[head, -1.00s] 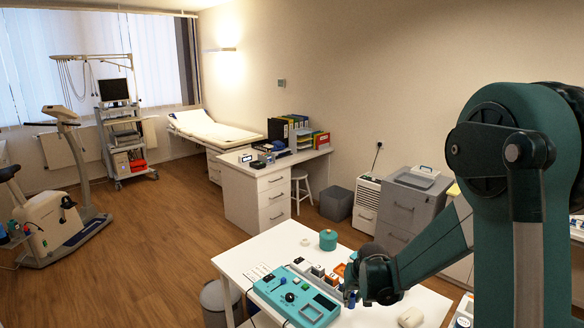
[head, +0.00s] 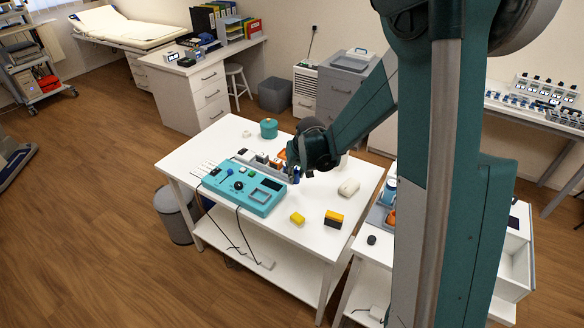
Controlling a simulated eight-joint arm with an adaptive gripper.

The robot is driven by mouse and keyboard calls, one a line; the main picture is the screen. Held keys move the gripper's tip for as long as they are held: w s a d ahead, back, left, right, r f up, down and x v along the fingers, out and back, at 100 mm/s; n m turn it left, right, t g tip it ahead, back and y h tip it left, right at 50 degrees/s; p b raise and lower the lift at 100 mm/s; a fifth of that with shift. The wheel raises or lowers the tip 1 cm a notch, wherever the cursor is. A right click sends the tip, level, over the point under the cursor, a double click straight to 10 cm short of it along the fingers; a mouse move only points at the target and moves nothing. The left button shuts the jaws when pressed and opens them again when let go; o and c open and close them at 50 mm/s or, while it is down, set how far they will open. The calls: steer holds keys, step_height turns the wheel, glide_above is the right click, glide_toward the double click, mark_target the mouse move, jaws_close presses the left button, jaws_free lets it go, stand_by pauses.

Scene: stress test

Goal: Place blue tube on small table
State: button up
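My gripper (head: 292,165) is over the white table (head: 343,189), at the right end of a row of small items behind a teal device (head: 250,187). A small dark-blue upright piece, possibly the blue tube (head: 296,174), shows right at my fingertips. The fingers are dark, small and partly hidden by my wrist, so I cannot tell whether they are open or shut on it. Which table counts as the small one is not clear. A second white table (head: 352,292) stands at the right, partly hidden by my arm.
A grey bin (head: 175,214) stands on the floor at left.

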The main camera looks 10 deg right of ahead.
step_height(320, 180, up, 15)
steer(key=s+d+m+h+p, duration=0.15)
steer(key=s+d+m, duration=0.25)
steer(key=s+d, duration=0.55)
steer(key=s+d+m+h+b, duration=0.15)
steer(key=s+d+m, duration=0.35)
steer(key=d, duration=0.7)
steer(key=s+d+m+g+h+p, duration=0.1)
steer(key=s+d+m, duration=0.2)
steer(key=s+d, duration=0.35)
steer(key=s+d+m+g, duration=0.1)
steer(key=s+d+m, duration=0.15)
steer(key=s, duration=0.75)
steer(key=s+d+m+g+h+p, duration=0.1)
steer(key=s+d+m+g, duration=0.1)
steer(key=s+d, duration=0.45)
steer(key=f, duration=0.1)
steer(key=s+a+f, duration=0.1)
steer(key=f, duration=0.1)
steer(key=a+f, duration=0.1)
steer(key=f, duration=0.1)
steer(key=shift+s+f, duration=0.15)
steer(key=shift+f, duration=0.1)
steer(key=shift+f, duration=0.15)
steer(key=shift+f+b, duration=2.5)
steer(key=shift+f, duration=0.75)
